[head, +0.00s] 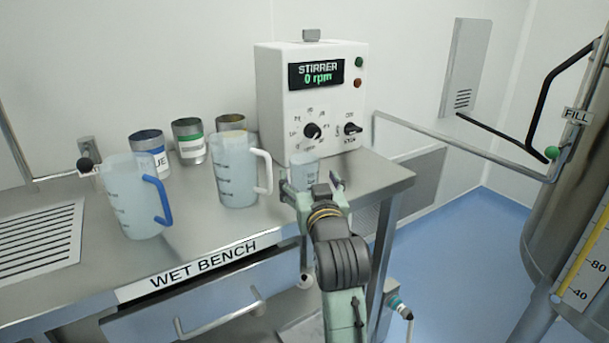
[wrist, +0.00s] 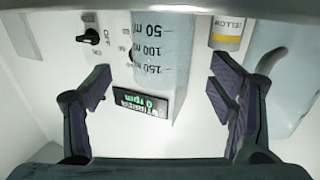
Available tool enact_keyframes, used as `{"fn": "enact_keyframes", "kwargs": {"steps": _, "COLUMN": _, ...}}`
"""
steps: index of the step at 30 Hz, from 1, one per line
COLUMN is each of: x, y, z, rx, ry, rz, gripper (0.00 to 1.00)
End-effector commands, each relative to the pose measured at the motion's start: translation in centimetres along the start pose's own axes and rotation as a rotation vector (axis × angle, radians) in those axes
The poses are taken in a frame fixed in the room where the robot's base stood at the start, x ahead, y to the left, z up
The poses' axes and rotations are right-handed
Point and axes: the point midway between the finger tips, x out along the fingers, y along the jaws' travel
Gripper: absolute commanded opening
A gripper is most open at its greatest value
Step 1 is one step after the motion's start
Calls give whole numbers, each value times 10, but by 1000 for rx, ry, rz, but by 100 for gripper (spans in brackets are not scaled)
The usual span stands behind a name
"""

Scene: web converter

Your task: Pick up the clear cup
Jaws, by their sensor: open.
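The clear cup (head: 305,168) is a small see-through beaker standing upright on the wet bench, in front of the stirrer box. In the wrist view, which is upside down, the cup (wrist: 163,50) shows 50, 100 and 150 ml marks. My gripper (head: 311,186) is open at the front edge of the bench, with its fingers towards the cup. In the wrist view the fingers of my gripper (wrist: 160,88) spread left and right of the cup's outline, with clear gaps on both sides. In the head view my gripper hides the cup's lower part.
A white-handled jug (head: 236,172) stands just left of the cup, and a blue-handled jug (head: 130,200) stands further left. Several labelled cans (head: 189,142) are behind them. The stirrer box (head: 275,90) reads 0 rpm. The bench (head: 385,178) is bare to the right.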

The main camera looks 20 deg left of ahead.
Motion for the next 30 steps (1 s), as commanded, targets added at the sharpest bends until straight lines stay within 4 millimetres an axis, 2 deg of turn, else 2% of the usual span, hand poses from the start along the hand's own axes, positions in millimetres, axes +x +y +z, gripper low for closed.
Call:
{"fn": "enact_keyframes", "kwargs": {"steps": 3, "x": 20, "y": -2, "z": -6, "rx": 0, "ry": -2, "rz": 0, "gripper": 77}}
{"fn": "enact_keyframes", "kwargs": {"steps": 7, "x": 36, "y": -1, "z": -5, "rx": 0, "ry": 0, "rz": 1, "gripper": 77}}
{"fn": "enact_keyframes", "kwargs": {"steps": 16, "x": 42, "y": -2, "z": -3, "rx": -1, "ry": 1, "rz": 0, "gripper": 77}}
{"fn": "enact_keyframes", "kwargs": {"steps": 30, "x": 42, "y": -1, "z": -3, "rx": 0, "ry": 0, "rz": 1, "gripper": 46}}
